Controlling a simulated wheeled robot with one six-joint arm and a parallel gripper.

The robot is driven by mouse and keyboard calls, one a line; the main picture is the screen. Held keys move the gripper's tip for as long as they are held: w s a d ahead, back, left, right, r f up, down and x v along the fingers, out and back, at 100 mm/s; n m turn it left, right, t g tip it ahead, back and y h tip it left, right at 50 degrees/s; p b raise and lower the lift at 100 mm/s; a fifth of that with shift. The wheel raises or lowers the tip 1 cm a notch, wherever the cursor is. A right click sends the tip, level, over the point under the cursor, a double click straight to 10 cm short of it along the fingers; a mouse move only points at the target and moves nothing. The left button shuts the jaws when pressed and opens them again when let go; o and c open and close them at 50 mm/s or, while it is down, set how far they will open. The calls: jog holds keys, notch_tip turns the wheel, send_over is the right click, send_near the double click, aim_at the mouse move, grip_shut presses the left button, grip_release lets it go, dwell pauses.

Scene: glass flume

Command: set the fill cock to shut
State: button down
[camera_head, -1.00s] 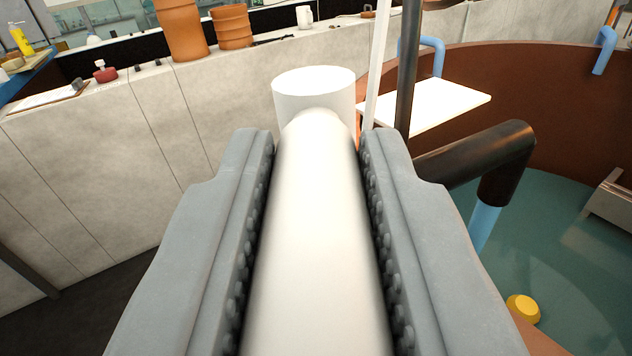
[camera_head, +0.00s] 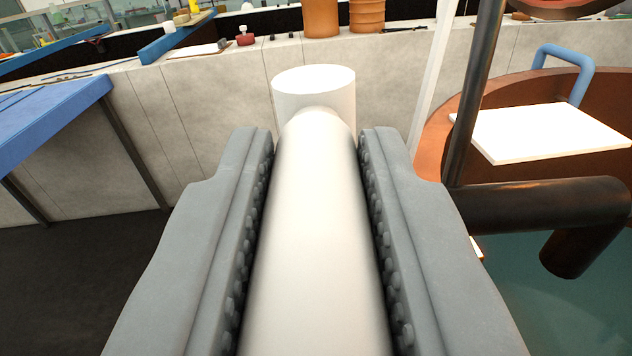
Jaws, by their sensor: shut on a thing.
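My gripper (camera_head: 315,140) is shut on a thick white bar (camera_head: 315,230), which appears to be the lever of the fill cock. The bar runs away from me between the two grey, studded fingers. Its far end joins an upright white cylinder (camera_head: 314,90) with a flat top, just beyond the fingertips. The near end of the bar runs out of the picture at the bottom. No marking of the cock's shut or open setting shows.
A dark pipe (camera_head: 520,205) with an elbow and a dark upright rod (camera_head: 475,95) stand close on the right. Behind them are a white board (camera_head: 550,132) and a brown round tank with greenish water. A blue-topped table (camera_head: 50,115) is at left. Grey panels stand ahead.

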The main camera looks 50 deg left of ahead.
jog(key=c, duration=1.2)
grip_release()
jog(key=shift+c, duration=0.2)
jog(key=shift+d, duration=0.1)
jog(key=v, duration=1.7)
jog(key=shift+s+d, duration=0.1)
jog(key=shift+s, duration=0.05)
jog(key=s+a+r+m+t+h, duration=0.4)
jog(key=s+a+r+t+h, duration=0.3)
jog(key=s+a+r+t, duration=0.35)
jog(key=s+a+f+m+g+h, duration=0.2)
jog(key=s+a+f+h, duration=0.1)
jog(key=s+f, duration=0.6)
jog(key=s+a+f+m+g+h, duration=0.2)
jog(key=s+a+f+g+h, duration=0.1)
jog(key=s+f, duration=0.7)
jog(key=shift+a+f+m+h, duration=0.3)
jog(key=shift+f+m, duration=0.1)
jog(key=shift+f, duration=0.2)
